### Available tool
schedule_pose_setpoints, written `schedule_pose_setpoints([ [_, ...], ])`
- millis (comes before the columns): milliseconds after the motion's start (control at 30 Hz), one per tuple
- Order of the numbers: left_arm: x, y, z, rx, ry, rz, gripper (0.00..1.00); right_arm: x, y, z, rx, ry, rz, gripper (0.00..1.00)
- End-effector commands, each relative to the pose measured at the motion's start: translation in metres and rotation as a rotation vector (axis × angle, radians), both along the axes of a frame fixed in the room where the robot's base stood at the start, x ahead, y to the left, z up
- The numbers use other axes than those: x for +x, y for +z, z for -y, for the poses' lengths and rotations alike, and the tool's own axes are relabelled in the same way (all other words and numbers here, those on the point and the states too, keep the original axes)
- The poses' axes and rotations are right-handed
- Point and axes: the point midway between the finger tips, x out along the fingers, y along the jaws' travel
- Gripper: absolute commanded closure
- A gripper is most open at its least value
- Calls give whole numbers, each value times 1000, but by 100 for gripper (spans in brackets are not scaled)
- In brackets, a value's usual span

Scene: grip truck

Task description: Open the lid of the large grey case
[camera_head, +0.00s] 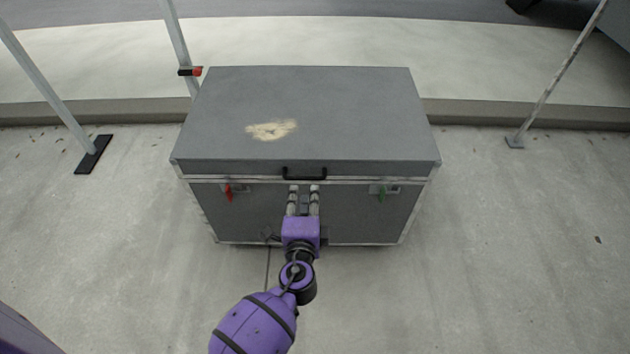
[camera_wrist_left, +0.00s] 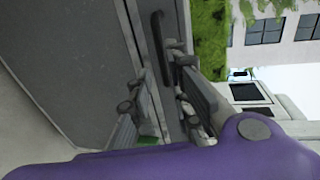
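The large grey case (camera_head: 360,110) stands on the pavement in the middle of the head view, with its lid down. The lid has a pale worn patch (camera_head: 271,129) on top. A black handle (camera_head: 304,172) sits at the middle of the lid's front edge, and the handle also shows in the left wrist view (camera_wrist_left: 160,38). My left gripper (camera_head: 303,188) is in front of the case, just below the handle. In the wrist view its fingers (camera_wrist_left: 160,75) are apart near the handle. Whether they touch it, I cannot tell. My right gripper is out of view.
A red tag (camera_head: 228,193) and a green tag (camera_head: 381,195) hang at latches on the case front. Metal poles stand on black feet (camera_head: 94,154) at the left and a grey foot (camera_head: 514,142) at the right. A kerb runs behind the case.

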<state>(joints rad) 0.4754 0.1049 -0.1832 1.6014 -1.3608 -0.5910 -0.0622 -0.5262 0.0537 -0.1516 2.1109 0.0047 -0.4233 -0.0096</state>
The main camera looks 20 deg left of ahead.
Motion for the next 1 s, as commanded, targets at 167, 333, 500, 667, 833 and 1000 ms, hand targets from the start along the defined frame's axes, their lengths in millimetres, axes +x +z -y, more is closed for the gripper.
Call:
schedule_pose_setpoints([
  [167, 13, 1, -6, 30, 5, 5, 82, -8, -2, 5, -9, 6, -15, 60],
  [333, 40, -5, -14, 28, 4, 5, 82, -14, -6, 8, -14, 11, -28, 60],
  [500, 62, -10, -20, 25, 5, 4, 82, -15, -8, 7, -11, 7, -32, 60],
  [667, 72, -12, -24, 25, 6, 3, 82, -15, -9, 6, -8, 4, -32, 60],
  [833, 73, -13, -24, 24, 5, 3, 82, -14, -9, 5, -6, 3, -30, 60],
  [1000, 73, -12, -24, 24, 5, 3, 91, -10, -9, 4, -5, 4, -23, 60],
])
